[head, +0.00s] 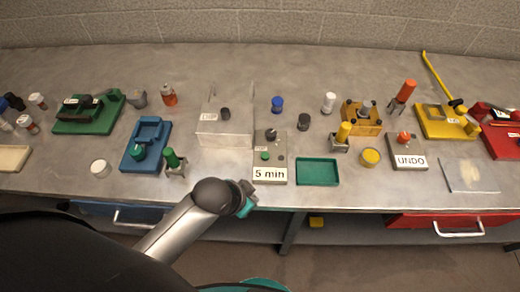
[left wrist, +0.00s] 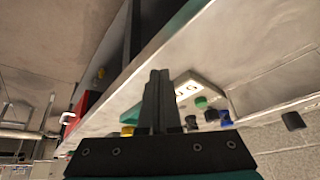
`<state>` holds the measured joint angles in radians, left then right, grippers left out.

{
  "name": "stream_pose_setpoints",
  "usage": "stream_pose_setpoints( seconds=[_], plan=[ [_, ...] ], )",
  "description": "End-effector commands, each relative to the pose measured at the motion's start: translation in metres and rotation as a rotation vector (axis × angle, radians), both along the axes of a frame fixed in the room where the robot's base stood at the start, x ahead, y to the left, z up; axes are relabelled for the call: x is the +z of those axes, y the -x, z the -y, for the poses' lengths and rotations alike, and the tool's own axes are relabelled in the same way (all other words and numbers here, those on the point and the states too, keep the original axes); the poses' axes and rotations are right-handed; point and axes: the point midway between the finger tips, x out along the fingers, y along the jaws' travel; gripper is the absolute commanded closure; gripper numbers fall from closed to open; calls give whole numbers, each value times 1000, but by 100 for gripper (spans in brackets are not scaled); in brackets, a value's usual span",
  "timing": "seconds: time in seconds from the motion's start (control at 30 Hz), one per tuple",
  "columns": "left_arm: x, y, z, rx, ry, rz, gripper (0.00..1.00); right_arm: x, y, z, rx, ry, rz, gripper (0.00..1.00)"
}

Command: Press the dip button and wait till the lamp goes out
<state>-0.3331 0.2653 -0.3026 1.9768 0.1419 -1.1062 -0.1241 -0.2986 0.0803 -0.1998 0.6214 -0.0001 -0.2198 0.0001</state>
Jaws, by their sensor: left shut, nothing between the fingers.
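A grey panel with a "5 min" sign (head: 269,174) stands near the front edge of the bench, in the middle. It has a green button (head: 264,156), a dark knob (head: 270,135) and a small label too small to read. I cannot make out a lit lamp on it. My left gripper (head: 246,207) is just in front of the bench edge, below and left of the sign, apart from the button. In the left wrist view its fingers (left wrist: 160,101) are shut and empty, with the sign (left wrist: 187,90) and green button (left wrist: 201,102) beyond them. My right gripper is not in view.
A clear box (head: 225,131) stands left of the panel, a green tray (head: 318,172) right of it. A blue fixture (head: 147,143) and green-topped holder (head: 174,162) are further left. An "UNDO" panel (head: 408,159) with a red button is on the right.

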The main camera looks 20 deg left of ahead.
Motion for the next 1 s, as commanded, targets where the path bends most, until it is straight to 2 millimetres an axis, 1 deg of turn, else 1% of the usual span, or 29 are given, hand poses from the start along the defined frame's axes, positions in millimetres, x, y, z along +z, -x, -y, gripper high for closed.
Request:
stream_pose_setpoints(
  seconds=[0.03, 0.1, 0.23, 0.37, 0.47, 0.6, 0.7, 0.83, 1.0],
  plan=[
    [11, -17, 6, -74, -4, 50, 100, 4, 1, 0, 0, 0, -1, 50],
    [23, -34, 16, -175, -4, 110, 100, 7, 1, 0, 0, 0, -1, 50],
    [46, -64, 30, -364, -19, 222, 100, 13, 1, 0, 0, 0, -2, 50],
    [66, -86, 32, -530, -50, 314, 100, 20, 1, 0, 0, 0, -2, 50],
    [80, -101, 26, -634, -83, 370, 100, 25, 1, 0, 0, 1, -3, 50],
    [95, -119, 9, -736, -130, 428, 100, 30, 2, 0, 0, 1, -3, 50],
    [103, -128, -3, -781, -158, 454, 100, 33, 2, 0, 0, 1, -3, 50],
    [110, -134, -15, -811, -182, 475, 100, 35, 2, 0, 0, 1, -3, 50],
    [112, -137, -19, -821, -189, 482, 100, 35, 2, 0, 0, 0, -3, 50]
  ],
)
